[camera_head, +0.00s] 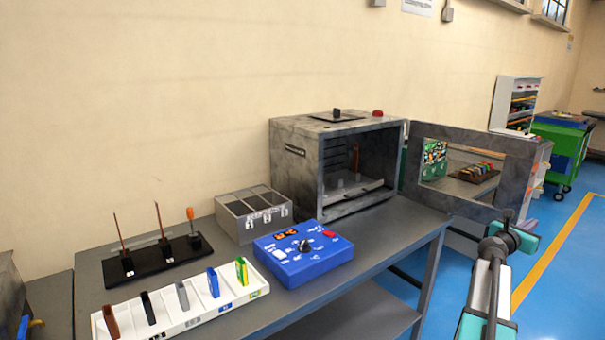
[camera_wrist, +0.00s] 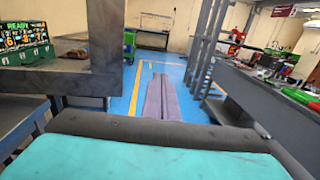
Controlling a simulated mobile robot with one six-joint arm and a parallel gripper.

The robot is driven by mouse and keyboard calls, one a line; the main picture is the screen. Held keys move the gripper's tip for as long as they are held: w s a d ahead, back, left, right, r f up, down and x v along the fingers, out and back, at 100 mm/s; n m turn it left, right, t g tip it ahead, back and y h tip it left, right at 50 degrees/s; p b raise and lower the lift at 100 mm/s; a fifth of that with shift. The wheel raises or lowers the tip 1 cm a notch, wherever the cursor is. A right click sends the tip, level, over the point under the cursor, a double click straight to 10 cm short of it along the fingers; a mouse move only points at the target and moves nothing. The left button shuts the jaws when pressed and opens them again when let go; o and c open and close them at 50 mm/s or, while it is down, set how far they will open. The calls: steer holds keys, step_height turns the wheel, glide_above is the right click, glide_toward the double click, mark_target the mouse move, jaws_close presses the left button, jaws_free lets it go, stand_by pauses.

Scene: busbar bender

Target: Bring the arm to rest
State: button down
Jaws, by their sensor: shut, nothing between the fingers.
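My arm (camera_head: 487,290) rises at the lower right of the head view, with teal and grey links, to the right of the workbench (camera_head: 385,245) and in front of the machine's open door. In the wrist view my gripper (camera_wrist: 163,82) shows as two long grey-purple fingers lying side by side, shut and empty. They point over the blue floor, apart from the benches on both sides.
The grey box machine (camera_head: 298,165) stands with its door (camera_head: 425,190) swung open to the right. A blue control box (camera_head: 300,268), a grey bin (camera_head: 230,220), a white slotted tray (camera_head: 205,318) and a black stand (camera_head: 150,266) sit on the bench.

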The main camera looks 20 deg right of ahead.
steer(key=w+a+f+n+t+y, duration=0.3)
steer(key=w+a+f+n+y, duration=0.1)
steer(key=w+a+f, duration=1.4)
steer(key=w+a+f+m+y, duration=0.15)
steer(key=a+f+y, duration=0.25)
steer(key=a+f, duration=1.95)
steer(key=s+a+f+m+g+y, duration=0.5)
steer(key=s+a+f+m+g, duration=0.3)
steer(key=s+a+f, duration=1.6)
steer(key=s+a+r+m+g+y, duration=0.1)
steer(key=s+a+m+g+y, duration=0.1)
steer(key=s+a+m, duration=0.4)
steer(key=s+a+r+m+g+y, duration=0.1)
steer(key=s+a+m+g+y, duration=0.1)
steer(key=s+a+m, duration=0.4)
steer(key=s+m, duration=0.3)
steer(key=s, duration=0.1)
steer(key=shift+s, duration=0.35)
